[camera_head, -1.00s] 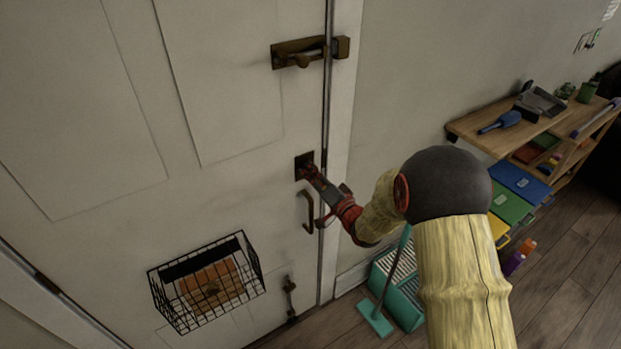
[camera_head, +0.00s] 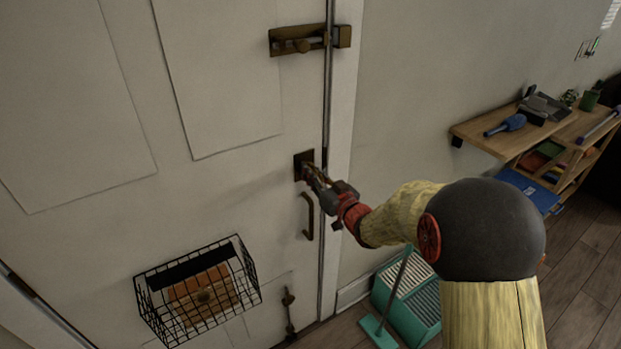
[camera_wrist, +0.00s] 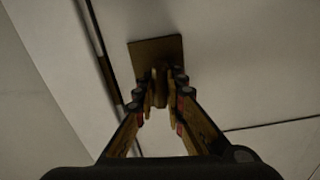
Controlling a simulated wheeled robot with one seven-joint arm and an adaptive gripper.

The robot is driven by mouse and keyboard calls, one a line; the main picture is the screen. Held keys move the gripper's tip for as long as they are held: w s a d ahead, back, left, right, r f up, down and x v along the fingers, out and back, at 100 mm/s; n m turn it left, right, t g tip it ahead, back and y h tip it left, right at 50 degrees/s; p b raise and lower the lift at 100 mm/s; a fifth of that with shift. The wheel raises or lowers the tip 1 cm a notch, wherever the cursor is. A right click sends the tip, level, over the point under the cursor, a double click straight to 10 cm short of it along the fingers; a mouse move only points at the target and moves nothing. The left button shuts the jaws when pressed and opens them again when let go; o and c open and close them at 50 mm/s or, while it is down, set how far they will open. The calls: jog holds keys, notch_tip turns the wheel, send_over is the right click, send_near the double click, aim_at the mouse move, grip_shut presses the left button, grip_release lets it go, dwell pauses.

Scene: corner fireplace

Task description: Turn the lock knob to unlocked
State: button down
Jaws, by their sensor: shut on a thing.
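The lock's dark brown square plate (camera_head: 299,160) is on the white door (camera_head: 226,85) near its right edge, above the pull handle. In the wrist view the plate (camera_wrist: 150,49) lies straight ahead, close to the door's edge gap. My gripper (camera_head: 312,173) reaches it from the right. In the wrist view my gripper (camera_wrist: 160,92) is shut on the lock knob (camera_wrist: 160,88), a narrow upright piece between the fingertips. The fingers hide most of the knob, and I cannot tell how far it is turned.
A brass slide bolt (camera_head: 300,41) is above the lock. A curved pull handle (camera_head: 308,216) is just below my gripper. A black wire basket (camera_head: 197,290) hangs low on the door. A wooden shelf (camera_head: 490,137) and a teal bin (camera_head: 415,305) stand to the right.

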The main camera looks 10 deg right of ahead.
jog(key=shift+f+n+b, duration=0.15)
jog(key=shift+n+b, duration=0.25)
jog(key=shift+n, duration=0.2)
jog(key=c, duration=1.8)
grip_release()
jog(key=shift+c, duration=0.2)
jog(key=shift+s, duration=0.1)
jog(key=v, duration=1.1)
jog(key=shift+s, duration=0.35)
jog(key=shift+d, duration=0.2)
